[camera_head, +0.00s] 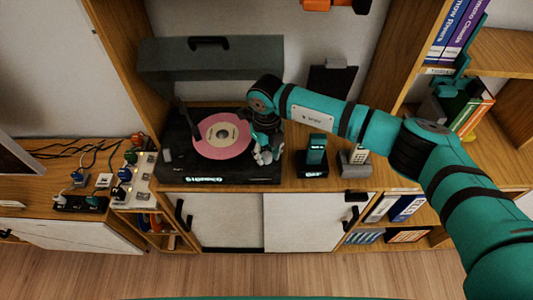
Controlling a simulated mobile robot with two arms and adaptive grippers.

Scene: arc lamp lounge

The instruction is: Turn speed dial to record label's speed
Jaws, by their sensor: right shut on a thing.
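A black turntable (178,170) sits on the wooden cabinet top with its grey lid (165,60) raised behind it. A pink record (210,149) with a pale label (221,132) lies on its platter. The label's print is too small to read. My right gripper (266,158) is at the turntable's right side, pointing down, just right of the record. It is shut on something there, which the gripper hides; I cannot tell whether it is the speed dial. My left gripper is not in view.
Right of the turntable stand a teal handset on a black base (314,158) and a grey phone (355,161). To the left are a panel with knobs (133,176) and loose cables. Shelves with books (455,35) stand at the right.

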